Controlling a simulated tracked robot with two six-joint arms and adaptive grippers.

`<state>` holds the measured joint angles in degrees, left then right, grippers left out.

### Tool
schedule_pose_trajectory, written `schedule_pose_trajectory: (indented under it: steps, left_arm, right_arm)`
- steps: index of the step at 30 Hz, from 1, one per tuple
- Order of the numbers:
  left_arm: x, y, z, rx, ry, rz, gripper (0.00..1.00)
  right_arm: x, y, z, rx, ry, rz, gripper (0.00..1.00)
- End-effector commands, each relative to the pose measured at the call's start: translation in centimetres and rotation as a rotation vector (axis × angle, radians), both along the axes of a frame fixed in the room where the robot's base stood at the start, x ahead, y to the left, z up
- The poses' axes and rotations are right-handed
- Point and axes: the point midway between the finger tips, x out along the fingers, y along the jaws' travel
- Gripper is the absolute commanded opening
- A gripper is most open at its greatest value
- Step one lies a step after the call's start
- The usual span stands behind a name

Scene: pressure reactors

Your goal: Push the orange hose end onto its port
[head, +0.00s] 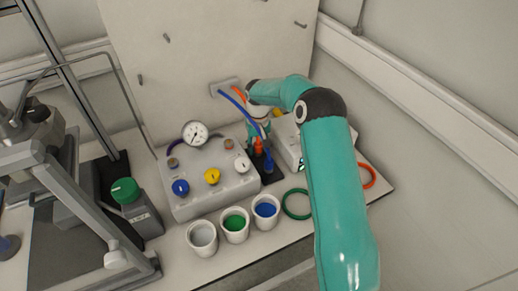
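The wall plate (224,87) at the back has a blue hose (236,106) and a short visible piece of orange hose (238,94) coming from it. The orange hose passes behind my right arm. My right gripper (260,138) points down above a dark block (269,170) beside the grey reactor box. An orange piece (259,146) shows right at the fingertips; I cannot tell whether it is held or stands in the block. The fingers are too small and covered to show their opening. The orange port cannot be made out. My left gripper is not in view.
The reactor box (205,199) carries a gauge (195,133) and several knobs. A metal stand (75,205) fills the left.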

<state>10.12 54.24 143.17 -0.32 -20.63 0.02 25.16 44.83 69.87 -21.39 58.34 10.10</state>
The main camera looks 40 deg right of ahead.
Motion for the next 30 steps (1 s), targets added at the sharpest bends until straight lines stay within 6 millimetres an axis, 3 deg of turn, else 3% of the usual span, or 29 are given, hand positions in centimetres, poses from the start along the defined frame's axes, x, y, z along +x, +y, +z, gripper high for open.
schedule_pose_trajectory:
  steps: [1, 6, 20, 26, 30]
  left_arm:
    - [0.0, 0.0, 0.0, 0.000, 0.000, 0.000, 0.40]
    - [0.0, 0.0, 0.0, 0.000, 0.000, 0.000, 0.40]
    - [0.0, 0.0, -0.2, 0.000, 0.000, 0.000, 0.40]
    - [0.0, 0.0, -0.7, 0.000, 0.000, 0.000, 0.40]
    - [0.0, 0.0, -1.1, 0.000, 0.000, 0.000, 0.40]
  right_arm:
    - [0.0, 0.0, 0.0, 0.000, 0.000, 0.000, 0.27]
    - [0.0, 0.0, 0.0, 0.000, 0.000, -0.001, 0.00]
    - [0.0, -0.1, 1.0, -0.002, -0.004, -0.002, 0.00]
    - [0.1, -0.1, 3.7, -0.002, -0.007, -0.003, 0.00]
    - [0.1, -0.1, 7.1, -0.003, -0.007, -0.001, 0.00]
